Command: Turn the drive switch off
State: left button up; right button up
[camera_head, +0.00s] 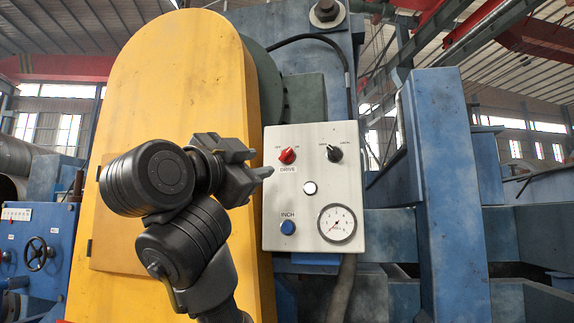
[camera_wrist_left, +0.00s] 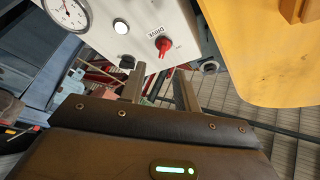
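The red drive switch (camera_head: 287,156) is at the upper left of the white control panel (camera_head: 300,256), above the word DRIVE. Its exact angle is too small to read. It also shows in the left wrist view (camera_wrist_left: 163,45), just beyond the space between my fingers. My left gripper (camera_head: 264,171) is at the panel's left edge, left of and slightly below the switch. In the left wrist view the gripper (camera_wrist_left: 159,80) has its two fingers spread with nothing between them. The fingers appear apart from the switch. My right gripper is not in view.
A black selector (camera_head: 334,153), white button (camera_head: 310,187), blue INCH button (camera_head: 288,227) and gauge (camera_head: 337,224) share the panel. A tall yellow housing (camera_head: 180,80) stands left of the panel. A blue post (camera_head: 445,180) stands to the right.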

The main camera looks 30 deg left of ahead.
aim_at(283, 155)
pick_arm(q)
jog(key=p+x, duration=0.2)
jog(key=x, duration=0.1)
jog(key=p+x, duration=0.2)
jog(key=x, duration=0.1)
jog(key=r+p+x, duration=0.1)
jog(key=p+x, duration=0.1)
jog(key=x, duration=0.1)
jog(key=shift+r+p, duration=0.1)
jog(key=shift+p, duration=0.2)
jog(key=shift+w, duration=0.55)
jog(key=shift+c, duration=0.4)
jog(key=shift+a, duration=0.1)
jog(key=c, duration=0.6)
jog(key=shift+o, duration=0.2)
